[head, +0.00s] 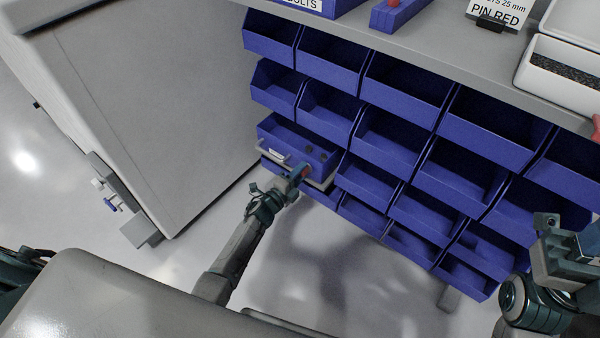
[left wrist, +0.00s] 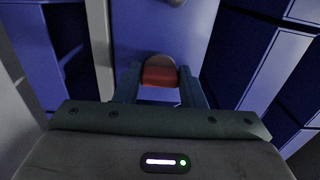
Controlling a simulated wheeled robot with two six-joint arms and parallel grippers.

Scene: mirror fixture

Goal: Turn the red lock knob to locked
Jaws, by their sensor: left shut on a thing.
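The red lock knob (left wrist: 159,74) sits on the front of a blue drawer (head: 318,154) in the lower left of the rack. My left gripper (left wrist: 160,88) is shut on the knob, with one finger on each side of it in the left wrist view. In the head view my left gripper (head: 293,180) reaches the drawer front, and only a bit of red shows there. The lock's marking cannot be read. My right gripper (head: 568,250) is at the right edge of the head view, away from the rack; its fingertips cannot be made out.
Rows of blue bins (head: 405,88) fill the rack around the drawer. A grey shelf top (head: 440,45) above carries a sign (head: 498,14) and a white box (head: 562,72). A large grey cabinet (head: 140,100) stands close on the left. Open floor (head: 320,265) lies below the rack.

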